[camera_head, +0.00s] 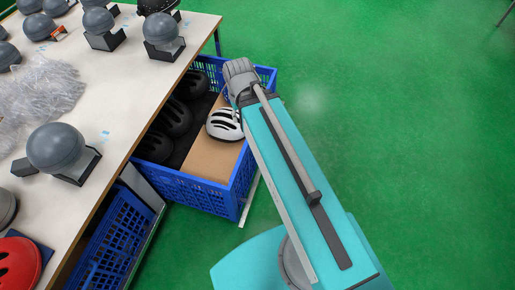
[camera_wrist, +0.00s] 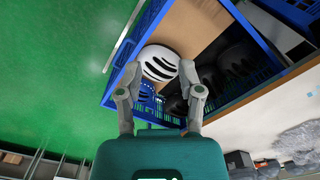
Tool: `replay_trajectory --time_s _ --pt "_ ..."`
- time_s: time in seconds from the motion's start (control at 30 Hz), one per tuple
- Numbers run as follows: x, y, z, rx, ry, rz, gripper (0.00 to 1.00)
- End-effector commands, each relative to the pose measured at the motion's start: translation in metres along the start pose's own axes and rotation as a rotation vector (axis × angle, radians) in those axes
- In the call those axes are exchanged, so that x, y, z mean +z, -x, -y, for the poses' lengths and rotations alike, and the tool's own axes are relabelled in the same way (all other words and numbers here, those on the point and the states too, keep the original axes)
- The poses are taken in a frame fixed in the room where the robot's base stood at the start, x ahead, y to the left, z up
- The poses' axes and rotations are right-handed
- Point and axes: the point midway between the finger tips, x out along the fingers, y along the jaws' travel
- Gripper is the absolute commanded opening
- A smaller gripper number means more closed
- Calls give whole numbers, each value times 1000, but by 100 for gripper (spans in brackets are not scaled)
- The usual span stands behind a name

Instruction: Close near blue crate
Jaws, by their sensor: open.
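A blue crate (camera_head: 208,194) stands partly out from under the table in the head view, with its left part under the tabletop. It holds a white helmet (camera_head: 224,124), several black helmets (camera_head: 174,118) and a brown cardboard sheet (camera_head: 212,158). A second blue crate (camera_head: 118,235) sits lower left, mostly under the table. In the wrist view, my gripper (camera_wrist: 160,70) is open over the first crate (camera_wrist: 124,78), its fingers on either side of the white helmet (camera_wrist: 158,62). Whether they touch the helmet I cannot tell. In the head view my arm hides the fingers.
The white table (camera_head: 105,90) holds several grey domes on stands (camera_head: 56,148), a crumpled clear plastic heap (camera_head: 38,95) and a red helmet (camera_head: 18,264). A pale rail (camera_head: 249,202) shows beside the first crate. The green floor (camera_head: 400,110) is clear to the right.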

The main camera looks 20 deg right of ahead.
Motion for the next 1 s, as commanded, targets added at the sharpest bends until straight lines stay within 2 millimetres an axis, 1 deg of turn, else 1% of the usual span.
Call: replay_trajectory --time_s 0.03,0.17,0.2,0.23,0.37,0.47,0.6,1.0 --pt "0 -1 0 -1 -2 0 33" --pt "-3 -7 -1 -8 -22 -1 9" --pt "-4 -10 -2 -13 -33 -2 1" --pt "-6 -13 -2 -17 -45 -3 0" --pt "-14 -30 -5 -41 -114 -6 0" --pt "-22 -48 -10 -69 -192 -8 0" --pt "-35 -73 -17 -115 -319 -9 0" --pt "-73 -141 -42 -252 -686 6 0"
